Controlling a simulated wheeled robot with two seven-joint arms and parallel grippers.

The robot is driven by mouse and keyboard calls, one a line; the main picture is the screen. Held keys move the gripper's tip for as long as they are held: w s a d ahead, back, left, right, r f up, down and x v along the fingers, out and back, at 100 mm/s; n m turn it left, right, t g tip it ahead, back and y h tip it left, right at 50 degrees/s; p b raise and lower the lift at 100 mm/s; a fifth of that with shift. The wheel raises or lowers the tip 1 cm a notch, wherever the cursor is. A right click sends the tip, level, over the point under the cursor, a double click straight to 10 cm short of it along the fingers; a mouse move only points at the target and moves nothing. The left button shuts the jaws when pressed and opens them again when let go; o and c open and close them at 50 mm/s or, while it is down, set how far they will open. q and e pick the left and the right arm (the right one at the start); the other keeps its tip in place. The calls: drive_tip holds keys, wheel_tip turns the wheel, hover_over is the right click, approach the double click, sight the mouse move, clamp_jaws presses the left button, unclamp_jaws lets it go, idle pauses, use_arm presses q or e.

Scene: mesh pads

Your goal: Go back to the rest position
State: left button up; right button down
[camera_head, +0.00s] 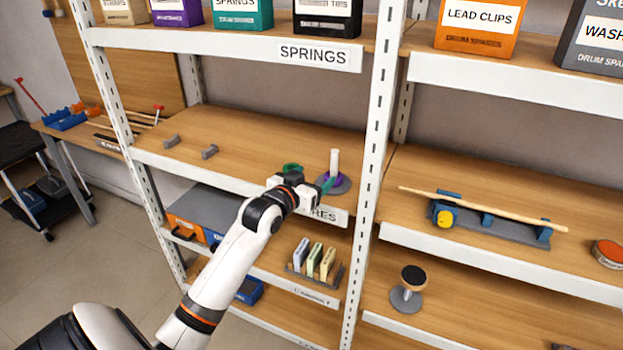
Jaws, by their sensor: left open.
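My left gripper (310,177) is open at the front edge of the middle shelf (240,145), in the left bay. Green parts show at its two sides, and I see nothing held between them. Just right of it a white upright post (334,163) stands on a round grey base with a purple disc (333,182) around its foot. The gripper partly covers this base, and I cannot tell whether they touch. My left arm reaches up from the bottom left. My right gripper is not in view.
A white shelf upright (377,130) stands right of the gripper. Below are a holder with several upright packets (314,262) and an orange case (187,230). Two small grey blocks (209,152) lie left on the middle shelf. The floor (110,270) at left is clear.

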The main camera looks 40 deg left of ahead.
use_arm(q)
drive_tip(key=s+d+f+m+g+h, duration=0.2)
drive_tip(key=s+d+f+g, duration=0.4)
drive_tip(key=s+d+f, duration=0.8)
drive_tip(key=s+d+f+m+g, duration=0.1)
drive_tip(key=s+d+f+g, duration=0.15)
drive_tip(key=s, duration=0.65)
drive_tip(key=s+d+f+g, duration=0.2)
drive_tip(key=s+d+g, duration=0.2)
drive_tip(key=s, duration=0.4)
wheel_tip(320, 180, down, 27)
drive_tip(key=s+g, duration=0.1)
drive_tip(key=s, duration=0.2)
drive_tip(key=s+a+f+g, duration=0.1)
drive_tip(key=s+a+f, duration=0.1)
drive_tip(key=s+f, duration=1.3)
drive_tip(key=shift+s+a+f+m, duration=0.3)
drive_tip(key=shift+s+f+m, duration=0.05)
drive_tip(key=shift+m, duration=0.05)
drive_tip(key=shift+g, duration=0.25)
